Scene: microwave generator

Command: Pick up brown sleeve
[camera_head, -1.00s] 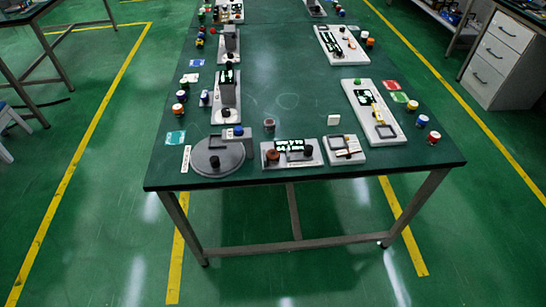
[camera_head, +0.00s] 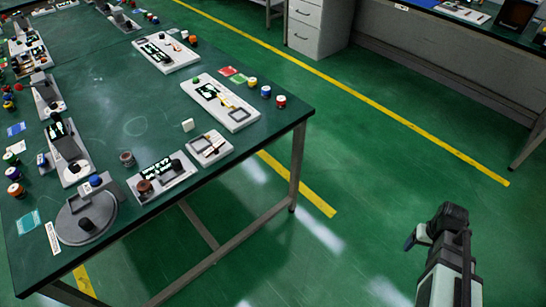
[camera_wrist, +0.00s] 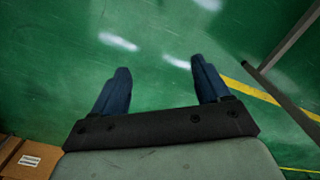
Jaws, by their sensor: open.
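A small reddish-brown cylindrical piece (camera_head: 145,187) stands on a light plate (camera_head: 167,192) near the front edge of the green table. A dull brown-grey cylinder (camera_head: 127,159) stands on the table just behind that plate. I cannot tell for sure which of the two is the brown sleeve. My gripper (camera_head: 413,238) is low on the right, over the floor and well away from the table. In the wrist view, its two blue fingers (camera_wrist: 158,80) are wide apart, with only green floor between them.
A round grey base (camera_head: 75,228) sits at the table's front left corner. Light plates with parts and several colored caps line the table's sides. A table leg (camera_wrist: 290,40) shows at the right of the wrist view, and a cardboard box (camera_wrist: 25,157) lies lower left.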

